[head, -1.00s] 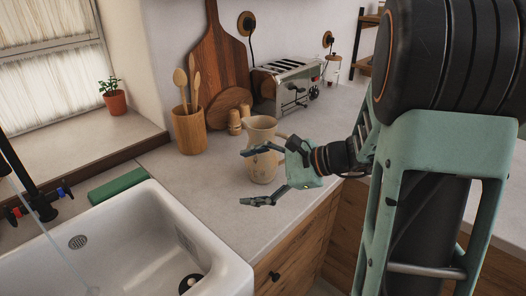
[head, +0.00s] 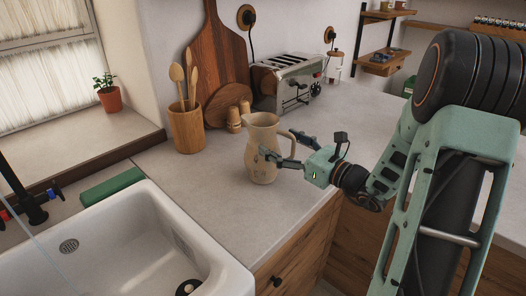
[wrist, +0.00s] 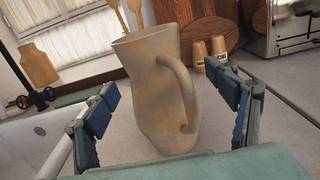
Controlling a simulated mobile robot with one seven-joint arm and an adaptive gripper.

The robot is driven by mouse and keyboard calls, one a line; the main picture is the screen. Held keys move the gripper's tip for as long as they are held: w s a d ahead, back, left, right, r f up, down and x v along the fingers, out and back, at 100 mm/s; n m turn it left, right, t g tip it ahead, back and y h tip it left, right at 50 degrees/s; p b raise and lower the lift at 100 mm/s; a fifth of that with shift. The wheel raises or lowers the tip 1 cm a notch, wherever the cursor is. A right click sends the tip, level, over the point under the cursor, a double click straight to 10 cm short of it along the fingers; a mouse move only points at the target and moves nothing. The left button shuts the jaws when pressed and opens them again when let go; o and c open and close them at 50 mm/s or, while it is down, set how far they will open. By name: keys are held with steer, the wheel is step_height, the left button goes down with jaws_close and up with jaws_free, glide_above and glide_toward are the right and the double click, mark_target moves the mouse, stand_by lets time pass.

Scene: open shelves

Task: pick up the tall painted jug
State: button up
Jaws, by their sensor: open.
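The tall painted jug (head: 262,150) is beige with faint worn markings and stands upright on the grey counter, just right of the sink. Its handle is on the right side in the head view. In the wrist view the jug (wrist: 150,95) stands ahead of and between the two fingers, with its handle towards me. My gripper (head: 284,149) is open on the handle side of the jug. One finger reaches across the near side of the jug in the head view. I cannot tell whether a finger touches it.
The white sink (head: 215,262) lies to the left front. A wooden utensil pot (head: 187,130), two small wooden shakers (head: 234,118), cutting boards (head: 222,60) and a toaster (head: 287,82) stand behind the jug.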

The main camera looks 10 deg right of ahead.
mark_target(263, 135)
steer(key=shift+s+a+x, duration=0.1)
steer(key=shift+a+x, duration=0.05)
steer(key=shift+x, duration=0.85)
steer(key=shift+s+a+x, duration=0.1)
steer(key=shift+x, duration=0.9)
steer(key=shift+s+a+x, duration=0.1)
steer(key=shift+a+x, duration=0.05)
steer(key=shift+x, duration=0.85)
steer(key=c, duration=2)
steer(key=shift+r, duration=0.15)
jaws_close()
steer(key=shift+w+r+p, duration=0.1)
steer(key=shift+r+p, duration=0.05)
steer(key=shift+p, duration=0.15)
